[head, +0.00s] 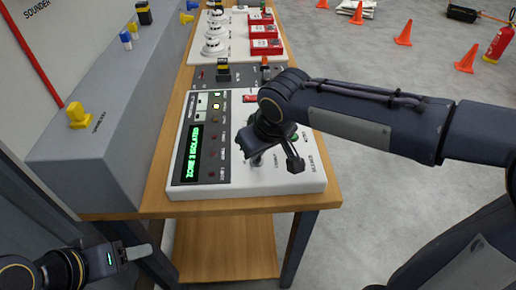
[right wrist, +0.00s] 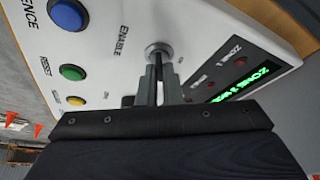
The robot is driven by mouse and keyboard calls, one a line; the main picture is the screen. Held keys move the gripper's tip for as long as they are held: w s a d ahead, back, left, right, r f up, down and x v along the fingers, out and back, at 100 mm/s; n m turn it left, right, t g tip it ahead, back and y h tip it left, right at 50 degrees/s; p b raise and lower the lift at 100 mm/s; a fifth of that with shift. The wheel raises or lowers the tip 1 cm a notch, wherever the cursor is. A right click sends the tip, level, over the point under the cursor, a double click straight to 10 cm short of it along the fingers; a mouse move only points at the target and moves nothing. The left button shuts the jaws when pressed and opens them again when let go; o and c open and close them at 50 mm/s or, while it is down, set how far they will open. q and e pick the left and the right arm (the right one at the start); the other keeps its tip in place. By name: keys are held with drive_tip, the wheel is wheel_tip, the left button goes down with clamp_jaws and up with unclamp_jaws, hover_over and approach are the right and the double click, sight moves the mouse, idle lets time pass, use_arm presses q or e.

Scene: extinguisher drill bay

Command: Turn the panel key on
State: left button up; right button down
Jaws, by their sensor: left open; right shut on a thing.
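The white control panel (head: 235,187) lies on the wooden bench with a green lit display (head: 192,153). The key switch (head: 257,161) is near its front, mostly under my right gripper. In the right wrist view the round metal collar of the key switch (right wrist: 159,49) sits beside the word ENABLE. My right gripper (right wrist: 158,66) points at the collar, its two fingers close together and shut on the key. The key itself is mostly hidden between the fingers, so its turned angle cannot be told. My left gripper (head: 137,252) is open and empty, low at the left, off the bench.
Blue (right wrist: 68,15), green (right wrist: 72,72) and yellow (right wrist: 76,100) buttons lie close to the right gripper. A grey box with a yellow knob (head: 79,115) runs along the bench's left. Red call points (head: 265,47) stand farther back. Orange cones (head: 404,34) stand on the floor.

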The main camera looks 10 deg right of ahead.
sight(265, 172)
drive_tip(key=c, duration=1.6)
unclamp_jaws()
drive_tip(key=v, duration=0.8)
drive_tip(key=shift+p, duration=0.4)
drive_tip(key=shift+f, duration=0.1)
drive_tip(key=s+d+f+m+y+p, duration=0.1)
drive_tip(key=s+d+f+m+p, duration=0.1)
drive_tip(key=s+d, duration=0.4)
drive_tip(key=s+d+f+m+t+y+p, duration=0.1)
drive_tip(key=s+d+f+m+p, duration=0.2)
drive_tip(key=s+d, duration=0.3)
drive_tip(key=s+m, duration=0.1)
drive_tip(key=s, duration=0.3)
drive_tip(key=shift+d+m+t, duration=0.3)
drive_tip(key=shift+d+m, duration=0.05)
drive_tip(key=shift+m, duration=0.05)
